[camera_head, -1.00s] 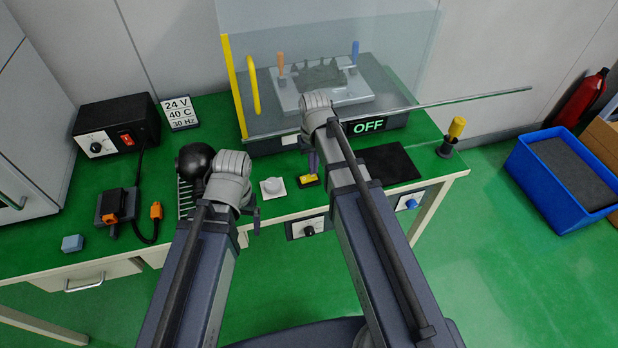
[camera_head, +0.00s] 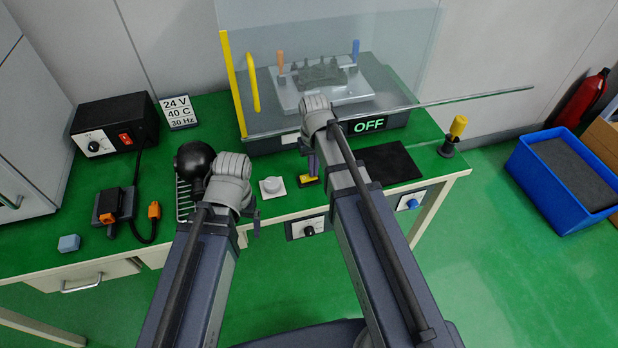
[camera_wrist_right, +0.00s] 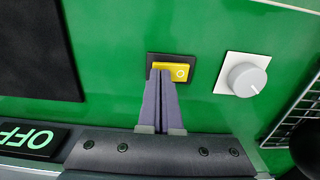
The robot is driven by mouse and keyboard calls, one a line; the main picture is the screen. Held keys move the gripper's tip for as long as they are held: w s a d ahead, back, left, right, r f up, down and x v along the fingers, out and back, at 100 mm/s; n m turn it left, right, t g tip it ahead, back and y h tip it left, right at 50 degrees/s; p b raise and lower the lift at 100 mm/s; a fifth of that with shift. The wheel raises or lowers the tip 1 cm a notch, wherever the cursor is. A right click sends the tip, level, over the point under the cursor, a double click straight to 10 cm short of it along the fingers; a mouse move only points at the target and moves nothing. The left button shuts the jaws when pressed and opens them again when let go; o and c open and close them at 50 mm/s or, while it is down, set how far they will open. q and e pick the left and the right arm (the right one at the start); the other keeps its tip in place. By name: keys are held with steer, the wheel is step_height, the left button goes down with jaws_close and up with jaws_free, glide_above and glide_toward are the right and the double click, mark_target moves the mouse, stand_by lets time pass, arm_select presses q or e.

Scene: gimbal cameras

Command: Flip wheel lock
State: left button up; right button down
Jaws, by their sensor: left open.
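A yellow rocker switch (camera_head: 308,179) in a black base sits on the green bench top near the front edge. In the right wrist view the rocker (camera_wrist_right: 181,73) shows an O mark at its right end. My right gripper (camera_wrist_right: 160,72) has its fingers together, with the tips over the rocker's left part; whether they touch it I cannot tell. In the head view my right gripper (camera_head: 313,172) points down just behind the switch. My left gripper (camera_head: 256,222) is open and empty near the bench's front edge, left of the switch. I see no label naming the wheel lock.
A white round knob (camera_head: 272,186) is beside the switch. A clear guard (camera_head: 330,60) stands behind, over a unit with a green OFF display (camera_head: 369,125). A black pad (camera_head: 391,164) lies to the right. A black ball (camera_head: 194,158) is left.

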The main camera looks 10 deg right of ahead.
steer(key=shift+f, duration=0.2)
steer(key=shift+r, duration=0.1)
step_height(320, 180, up, 7)
steer(key=p, duration=0.7)
steer(key=shift+s+a, duration=0.1)
steer(key=s+a+n+h, duration=0.1)
steer(key=s+a+n, duration=0.2)
steer(key=s+a, duration=0.7)
steer(key=s, duration=0.4)
steer(key=shift+a, duration=0.15)
stand_by(0.4)
